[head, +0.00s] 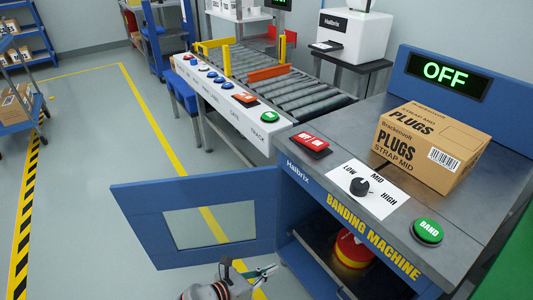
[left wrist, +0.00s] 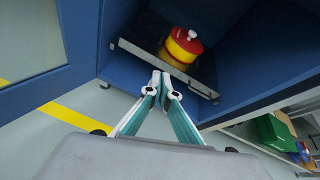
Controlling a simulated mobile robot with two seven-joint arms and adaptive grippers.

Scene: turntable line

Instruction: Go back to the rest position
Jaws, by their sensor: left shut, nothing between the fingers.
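My left gripper (head: 268,271) is at the bottom of the head view, low in front of the banding machine (head: 372,228) and near its open blue door (head: 195,215). In the left wrist view my left gripper (left wrist: 161,82) has its fingertips together with nothing between them. Its tips point toward the open cabinet, where a red and yellow spool (left wrist: 182,46) sits on a dark shelf (left wrist: 148,52). The spool also shows in the head view (head: 352,250), partly hidden by the machine top. My right gripper is out of view.
A cardboard box of plugs (head: 425,150) stands on the machine top, beside the dial (head: 360,187), green BAND button (head: 427,231) and red switch (head: 310,143). The display (head: 444,73) reads OFF. A roller conveyor (head: 285,85) is behind.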

